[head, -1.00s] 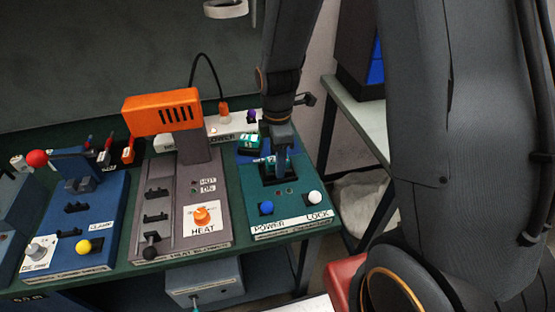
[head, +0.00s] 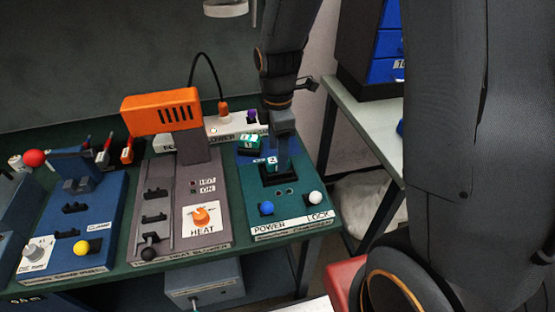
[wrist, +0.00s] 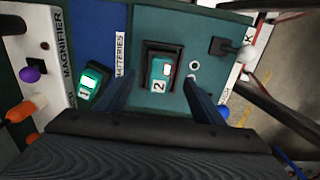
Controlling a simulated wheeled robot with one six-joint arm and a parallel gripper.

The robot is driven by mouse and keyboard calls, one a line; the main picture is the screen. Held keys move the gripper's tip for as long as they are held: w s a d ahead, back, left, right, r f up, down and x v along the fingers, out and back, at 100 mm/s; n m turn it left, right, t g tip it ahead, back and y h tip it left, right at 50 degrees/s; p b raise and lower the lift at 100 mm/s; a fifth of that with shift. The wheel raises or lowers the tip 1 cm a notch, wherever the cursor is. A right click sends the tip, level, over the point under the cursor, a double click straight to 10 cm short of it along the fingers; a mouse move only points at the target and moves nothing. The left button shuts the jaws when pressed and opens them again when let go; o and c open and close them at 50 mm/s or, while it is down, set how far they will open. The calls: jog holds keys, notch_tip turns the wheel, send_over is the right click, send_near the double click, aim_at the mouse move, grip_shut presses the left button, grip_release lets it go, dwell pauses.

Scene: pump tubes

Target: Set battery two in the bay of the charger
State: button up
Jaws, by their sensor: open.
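Battery two (head: 271,161), a teal block with a white 2 label, sits inside the dark-framed bay (head: 292,177) of the teal charger (head: 250,185). In the wrist view battery two (wrist: 158,85) stands within the black frame of the bay (wrist: 179,49), with a small red mark at its top end. My gripper (head: 280,152) is open above the bay. In the wrist view its fingers lie to either side of battery two, with gaps showing. How deep the battery sits is hard to tell.
Battery one (head: 249,139) stands on the blue strip behind the bay. The charger has a blue POWER knob (head: 266,208) and a white LOCK knob (head: 316,198) in front. The heat blower (head: 160,112) stands left, the clamp unit (head: 84,215) further left.

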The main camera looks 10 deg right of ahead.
notch_tip(320, 180, up, 8)
jog(key=b, duration=0.1)
jog(key=s+d+f+m, duration=0.2)
jog(key=s+m, duration=0.3)
jog(key=m, duration=0.4)
jog(key=s+d+f+m+t, duration=0.1)
jog(key=s+d+f+m, duration=0.1)
jog(key=s+m, duration=0.3)
jog(key=shift+s+d+f+m, duration=0.25)
jog(key=shift+d+m, duration=0.55)
jog(key=shift+m, duration=1.2)
jog(key=shift+w, duration=0.1)
jog(key=shift+c, duration=0.3)
